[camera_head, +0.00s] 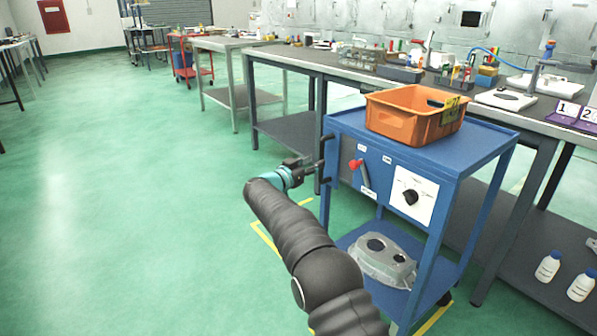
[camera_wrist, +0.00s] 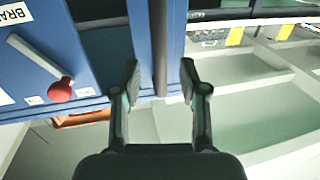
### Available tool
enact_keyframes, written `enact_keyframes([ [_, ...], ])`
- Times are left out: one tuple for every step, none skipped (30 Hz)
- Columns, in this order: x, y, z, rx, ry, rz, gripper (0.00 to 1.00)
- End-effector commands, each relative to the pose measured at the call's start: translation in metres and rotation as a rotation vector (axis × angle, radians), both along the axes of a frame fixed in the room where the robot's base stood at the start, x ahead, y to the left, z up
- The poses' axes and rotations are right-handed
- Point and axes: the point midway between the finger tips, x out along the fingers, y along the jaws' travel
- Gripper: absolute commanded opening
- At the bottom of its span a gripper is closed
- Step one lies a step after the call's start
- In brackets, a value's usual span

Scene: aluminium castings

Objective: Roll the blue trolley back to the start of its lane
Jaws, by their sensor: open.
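The blue trolley (camera_head: 487,141) stands on the green floor beside the long workbench. Its dark upright handle (camera_head: 323,162) is at the left end of its panel. My gripper (camera_head: 310,168) is at this handle. In the wrist view the handle (camera_wrist: 159,45) shows as a dark bar between the two open fingers of my gripper (camera_wrist: 160,82), with a gap on each side. The panel carries a red-knobbed lever (camera_head: 356,165), also seen in the wrist view (camera_wrist: 60,91), and a black dial (camera_head: 411,197). Yellow lane lines (camera_head: 264,240) show on the floor near the trolley.
An orange crate (camera_head: 392,125) sits on the trolley top and a grey casting (camera_head: 381,262) on its lower shelf. The workbench (camera_head: 290,58) runs close behind. White bottles (camera_head: 548,266) stand on its lower shelf. The floor to the left is clear.

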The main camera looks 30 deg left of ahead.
Motion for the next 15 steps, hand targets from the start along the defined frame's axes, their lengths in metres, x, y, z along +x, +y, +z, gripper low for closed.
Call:
enact_keyframes([
  [-0.01, 0.002, 0.001, -0.002, 0.0, 0.001, 0.43],
  [-0.015, 0.003, 0.001, -0.002, 0.0, 0.001, 0.43],
  [-0.023, 0.005, 0.0, -0.002, 0.001, 0.002, 0.43],
  [-0.029, 0.006, 0.001, -0.002, 0.0, 0.001, 0.43],
  [-0.034, 0.007, 0.001, -0.002, 0.0, 0.0, 0.43],
  [-0.041, 0.008, 0.0, -0.002, 0.0, 0.0, 0.43],
  [-0.045, 0.009, 0.0, -0.002, 0.0, 0.001, 0.43],
  [-0.05, 0.01, 0.001, -0.002, -0.001, 0.0, 0.43],
  [-0.054, 0.011, 0.0, -0.002, -0.001, -0.001, 0.43],
  [-0.058, 0.011, 0.0, -0.001, 0.0, -0.001, 0.43],
  [-0.06, 0.012, 0.0, -0.001, 0.0, -0.001, 0.43],
  [-0.064, 0.013, 0.0, -0.001, 0.0, -0.001, 0.43],
  [-0.066, 0.013, 0.0, -0.001, 0.0, -0.001, 0.43],
  [-0.068, 0.013, 0.0, -0.001, -0.001, -0.001, 0.43],
  [-0.069, 0.014, 0.0, -0.001, -0.001, -0.002, 0.43],
])
